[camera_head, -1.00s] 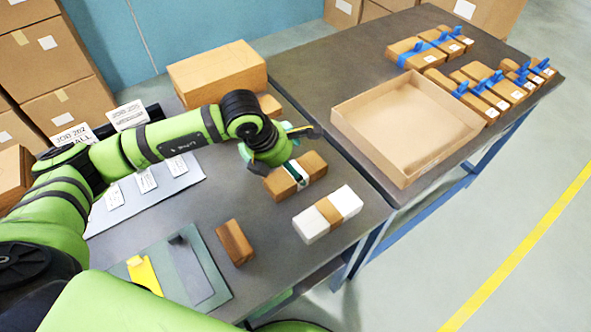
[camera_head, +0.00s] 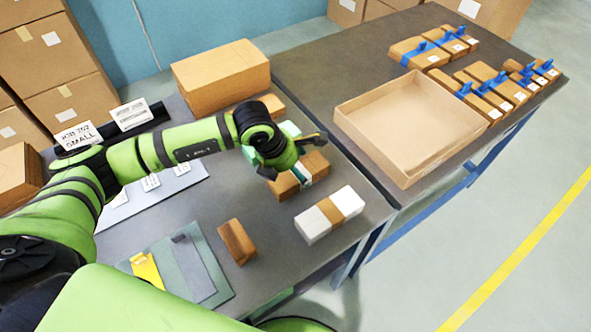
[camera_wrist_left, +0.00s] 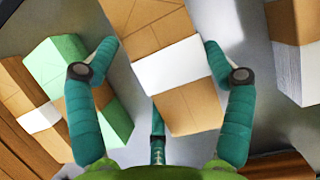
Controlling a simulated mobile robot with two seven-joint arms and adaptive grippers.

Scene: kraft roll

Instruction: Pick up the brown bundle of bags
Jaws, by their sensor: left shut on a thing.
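The brown bundle of bags (camera_head: 313,165), with a white band, is near the right edge of the near table. My left gripper (camera_head: 299,172) is over it, with fingers on its two sides. In the left wrist view, the bundle (camera_wrist_left: 185,105) lies between the teal fingers of the gripper (camera_wrist_left: 162,48), which is shut on it. I cannot tell whether its underside is off the table. My wrist hides part of it in the head view. My right gripper is not in view.
A white bundle with a brown band (camera_head: 323,219) lies close in front. A green bundle (camera_wrist_left: 60,62) is on the other side. A brown block (camera_head: 237,241) lies nearer me. An open, empty carton tray (camera_head: 352,125) stands on the far table, beside several blue-strapped bundles (camera_head: 490,84).

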